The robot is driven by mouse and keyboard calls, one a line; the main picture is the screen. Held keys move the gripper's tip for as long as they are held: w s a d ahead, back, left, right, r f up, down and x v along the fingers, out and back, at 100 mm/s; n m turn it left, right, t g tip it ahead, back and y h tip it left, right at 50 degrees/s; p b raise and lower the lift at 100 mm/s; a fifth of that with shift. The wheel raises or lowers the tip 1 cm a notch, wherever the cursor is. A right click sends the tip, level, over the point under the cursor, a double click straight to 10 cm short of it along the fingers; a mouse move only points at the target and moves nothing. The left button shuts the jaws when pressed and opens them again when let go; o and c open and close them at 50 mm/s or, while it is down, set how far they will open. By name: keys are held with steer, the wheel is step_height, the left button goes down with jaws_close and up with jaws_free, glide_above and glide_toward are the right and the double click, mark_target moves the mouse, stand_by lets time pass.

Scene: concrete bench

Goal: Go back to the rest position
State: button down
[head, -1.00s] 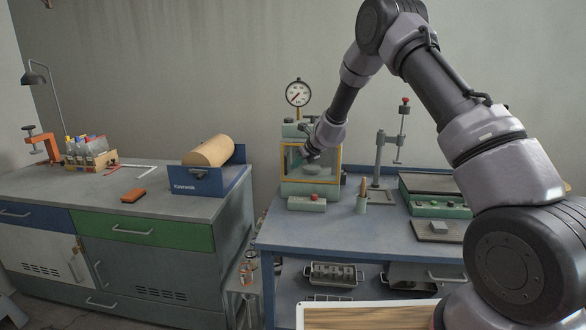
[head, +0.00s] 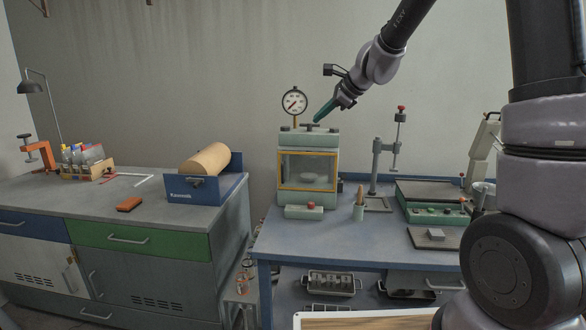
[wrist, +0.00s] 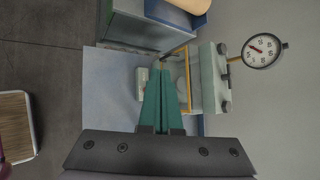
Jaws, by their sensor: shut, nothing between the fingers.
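My gripper (head: 322,115) is shut and empty, with green fingers, in the air just above the top of the pale green chamber with the yellow-framed window (head: 308,185). In the wrist view my gripper (wrist: 158,70) shows its two fingers together, pointing away from the camera, with the chamber (wrist: 207,85) to their right. A small pale round object (head: 312,177) shows behind the chamber's window.
A round gauge (head: 295,102) rises behind the chamber. A stand with a red knob (head: 388,150), a cup of tools (head: 359,205) and a green panel (head: 435,212) share the blue bench (head: 330,250). The left cabinet bears a blue cradle with a tan roll (head: 205,160).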

steer(key=s+d+r+n+h, duration=0.1)
steer(key=s+d+n, duration=0.3)
steer(key=s, duration=0.6)
steer(key=s+d+r+n+h, duration=0.2)
steer(key=s+d+n, duration=0.3)
steer(key=s, duration=0.6)
steer(key=s+d+r+n+h, duration=0.1)
steer(key=s+d+r+n, duration=0.2)
steer(key=s, duration=0.7)
steer(key=d+n, duration=0.2)
steer(key=d, duration=0.2)
steer(key=shift+s+d+r+h, duration=0.25)
steer(key=shift+s+r+h, duration=0.05)
steer(key=shift+h, duration=0.1)
